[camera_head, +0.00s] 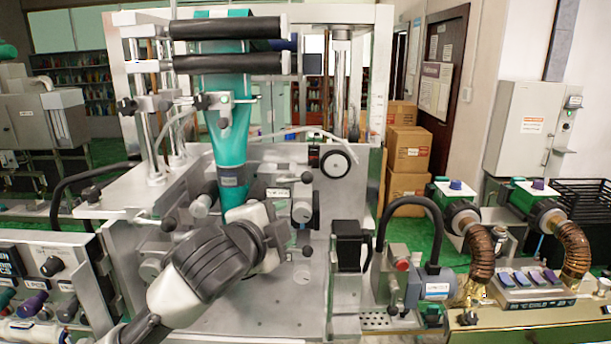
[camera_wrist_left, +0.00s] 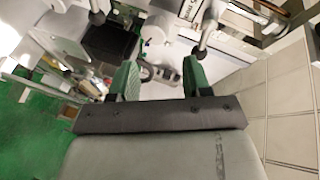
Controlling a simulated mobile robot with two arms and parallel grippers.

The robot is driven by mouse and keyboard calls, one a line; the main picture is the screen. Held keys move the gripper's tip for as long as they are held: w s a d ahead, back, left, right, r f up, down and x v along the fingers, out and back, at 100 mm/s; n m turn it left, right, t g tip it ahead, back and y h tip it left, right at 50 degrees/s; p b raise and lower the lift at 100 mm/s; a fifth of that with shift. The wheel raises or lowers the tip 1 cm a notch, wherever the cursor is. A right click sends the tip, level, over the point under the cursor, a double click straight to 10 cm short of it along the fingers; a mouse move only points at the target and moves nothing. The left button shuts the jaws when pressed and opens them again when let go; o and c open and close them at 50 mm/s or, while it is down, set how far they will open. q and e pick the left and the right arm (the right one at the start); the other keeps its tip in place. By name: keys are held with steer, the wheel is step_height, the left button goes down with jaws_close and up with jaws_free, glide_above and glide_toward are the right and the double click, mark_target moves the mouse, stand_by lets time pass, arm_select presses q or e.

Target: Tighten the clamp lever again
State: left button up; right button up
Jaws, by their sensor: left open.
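My left arm reaches up from the bottom left in the head view, and its wrist (camera_head: 262,232) is in front of the sleeve applicator (camera_head: 345,290). The wrist hides the fingers there. A black-tipped rod (camera_wrist_left: 204,38) is just beyond the right finger, and another black knob (camera_wrist_left: 97,18) is farther to the upper left. In the head view a short lever with a black knob (camera_head: 307,177) is above the wrist. I cannot tell which is the clamp lever. My right gripper is not in view.
A teal sleeve (camera_head: 228,140) hangs from black rollers (camera_head: 228,64) above the wrist. A black box (camera_head: 348,243) and a motor unit with a curved black hose (camera_head: 437,225) are to the right. A control panel (camera_head: 45,265) is at the lower left.

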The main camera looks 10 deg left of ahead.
arm_select(q)
steer(key=m+t, duration=0.1)
steer(key=m, duration=0.1)
glide_toward(300, 178)
steer(key=x, duration=0.2)
steer(key=p+x, duration=0.4)
steer(key=x, duration=0.4)
steer(key=shift+w+d, duration=0.1)
steer(key=shift+w, duration=0.3)
steer(key=shift+p+x, duration=0.35)
steer(key=shift+x, duration=0.5)
steer(key=shift+f, duration=0.2)
